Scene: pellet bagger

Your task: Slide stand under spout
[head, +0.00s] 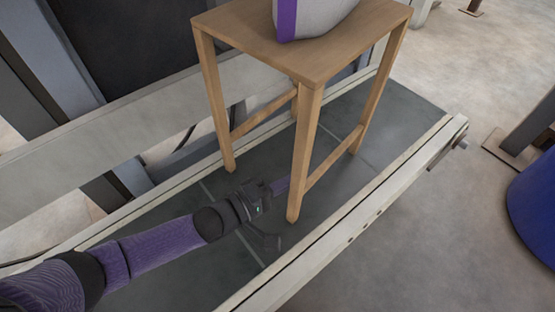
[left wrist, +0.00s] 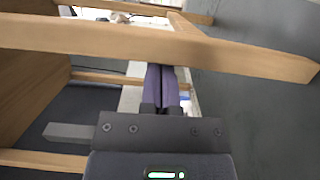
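The wooden stand (head: 262,38) is upright on the dark conveyor belt (head: 395,125), its legs on the belt. It also shows close up in the left wrist view, with a leg (left wrist: 80,36) crossing the upper part. My left gripper (head: 283,185) is low over the belt, between the stand's near legs in the picture. Its purple fingers (left wrist: 161,78) lie together with nothing seen between them. Their tips reach the front leg and are partly hidden there; I cannot tell whether they touch it. My right gripper and the spout are not in view.
A grey bag with a purple stripe (head: 318,15) rests on the stand's top. Pale rails (head: 350,215) edge the belt on both sides. A blue drum (head: 535,205) stands at the right. The belt right of the stand is clear.

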